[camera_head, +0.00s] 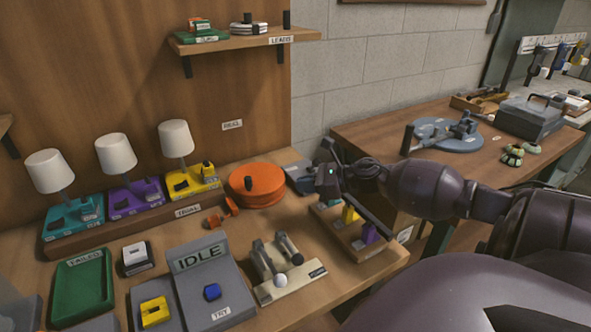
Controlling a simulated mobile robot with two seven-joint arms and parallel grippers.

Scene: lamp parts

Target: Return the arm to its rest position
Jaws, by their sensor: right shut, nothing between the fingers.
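My right arm (430,188) comes in from the right, and its gripper (328,180) hangs over the right part of the wooden bench. The gripper is shut and empty. It is above and just behind a small wooden rack (352,240) with a yellow and a purple part. In this view the gripper partly covers a grey-blue item (298,172) beside the orange round box (257,184). My left gripper does not show.
Three lamps with white shades (116,153) stand along the back left. A green tray (84,287), a grey IDLE device (211,284) and a lever stand (286,279) are in front. A wall shelf (245,41) hangs above. A second table (400,123) holds a blue disc (441,135).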

